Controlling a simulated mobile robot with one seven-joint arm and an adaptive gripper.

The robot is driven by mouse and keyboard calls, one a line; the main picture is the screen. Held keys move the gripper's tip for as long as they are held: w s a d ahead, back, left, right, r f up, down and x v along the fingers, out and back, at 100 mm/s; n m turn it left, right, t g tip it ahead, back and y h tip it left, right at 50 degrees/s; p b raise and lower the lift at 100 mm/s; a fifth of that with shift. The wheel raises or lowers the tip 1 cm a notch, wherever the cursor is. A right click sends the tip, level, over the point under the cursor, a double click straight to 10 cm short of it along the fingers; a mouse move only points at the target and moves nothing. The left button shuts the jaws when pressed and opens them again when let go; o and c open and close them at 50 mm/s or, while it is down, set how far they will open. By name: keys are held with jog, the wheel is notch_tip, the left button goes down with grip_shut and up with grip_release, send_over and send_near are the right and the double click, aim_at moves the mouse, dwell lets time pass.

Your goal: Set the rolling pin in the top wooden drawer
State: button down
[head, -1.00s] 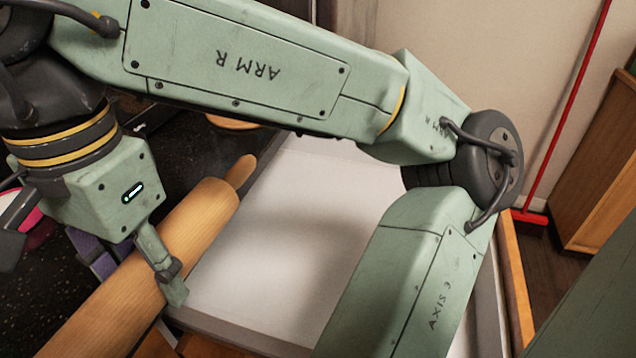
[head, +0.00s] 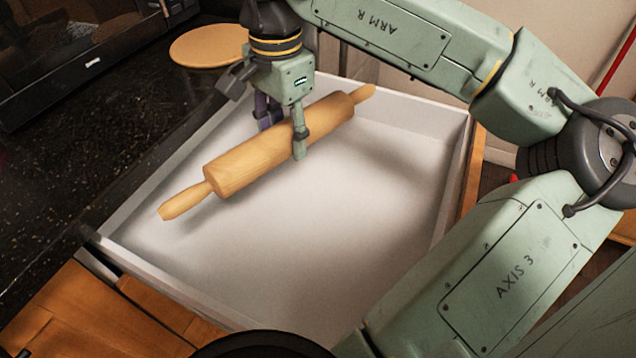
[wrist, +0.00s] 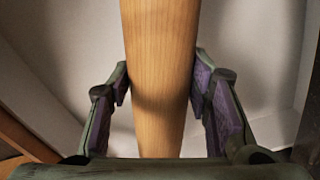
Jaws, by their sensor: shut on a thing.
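The wooden rolling pin (head: 255,160) is held by my gripper (head: 282,143), which is shut around its barrel. It lies slanted, with one handle toward the lower left and the other toward the upper right. It is over the open drawer (head: 270,285), which has a white inside and is empty. A soft shadow on the drawer floor suggests the pin is above it, but the exact gap is unclear. In the wrist view the barrel (wrist: 160,70) runs between the purple finger pads (wrist: 163,95), one on each side.
A dark speckled counter (head: 90,140) lies left of the drawer, with a round wooden board (head: 213,46) and a dark appliance (head: 80,50) on it. Wooden cabinet fronts (head: 95,310) are at the lower left. The drawer floor in front of the pin is clear.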

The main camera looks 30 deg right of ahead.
jog(key=shift+d+f, duration=0.65)
jog(key=shift+d, duration=0.05)
send_over(297, 190)
notch_tip(297, 190, down, 5)
jog(key=shift+f+p, duration=0.1)
jog(key=shift+p, duration=0.25)
jog(key=shift+f, duration=2)
jog(key=shift+f, duration=0.2)
jog(key=c, duration=0.8)
grip_release()
jog(key=shift+c, duration=0.2)
jog(key=shift+r, duration=0.1)
